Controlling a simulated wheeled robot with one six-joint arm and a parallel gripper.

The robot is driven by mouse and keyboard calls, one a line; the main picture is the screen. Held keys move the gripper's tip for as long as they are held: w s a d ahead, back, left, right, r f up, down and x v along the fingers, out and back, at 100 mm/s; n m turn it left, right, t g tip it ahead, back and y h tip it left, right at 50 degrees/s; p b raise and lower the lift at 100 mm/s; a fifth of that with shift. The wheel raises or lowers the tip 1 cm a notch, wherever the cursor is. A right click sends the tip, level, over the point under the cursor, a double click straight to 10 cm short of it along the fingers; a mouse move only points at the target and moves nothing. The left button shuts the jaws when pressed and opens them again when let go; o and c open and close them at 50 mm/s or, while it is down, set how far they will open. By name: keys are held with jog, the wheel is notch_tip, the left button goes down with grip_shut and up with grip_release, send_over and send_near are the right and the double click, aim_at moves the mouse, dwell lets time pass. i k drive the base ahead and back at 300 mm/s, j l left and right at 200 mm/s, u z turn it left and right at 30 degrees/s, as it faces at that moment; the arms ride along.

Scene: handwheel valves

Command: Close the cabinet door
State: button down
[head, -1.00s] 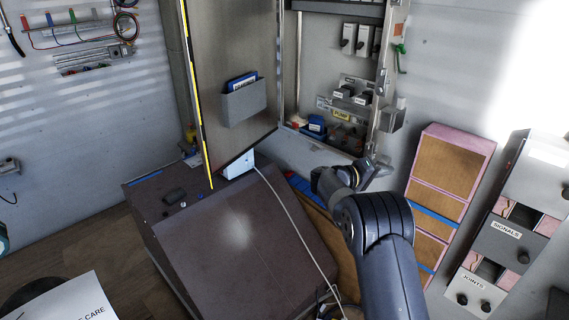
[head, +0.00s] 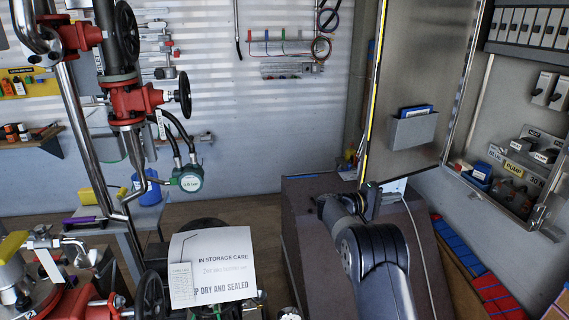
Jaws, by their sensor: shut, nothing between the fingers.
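The cabinet door (head: 402,85) stands wide open on the left side of the cabinet in the head view. It is a grey panel with a yellow-and-black striped free edge and a pocket (head: 413,128) holding a blue booklet. The open cabinet (head: 510,120) shows binders, switches and small labelled parts inside. My gripper (head: 376,196) is shut and empty, in front of the door's lower end near its striped edge. I cannot tell whether it touches the door. My wrist hides part of the dark console's top.
A dark sloped console (head: 310,230) stands below the door, with a white cable (head: 412,225) running over it. Red valves (head: 135,100) and pipes fill the left. A paper sign (head: 212,268) stands at front centre. Blue and red bins (head: 465,250) lie at right.

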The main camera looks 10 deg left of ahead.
aim_at(421, 46)
jog(key=i+l+u, duration=0.35)
jog(key=l+u, duration=0.15)
jog(key=i+l+u, duration=0.1)
jog(key=l+u, duration=0.15)
jog(key=i+l+u, duration=0.1)
jog(key=l+u, duration=0.2)
jog(key=l, duration=0.35)
jog(key=i, duration=0.05)
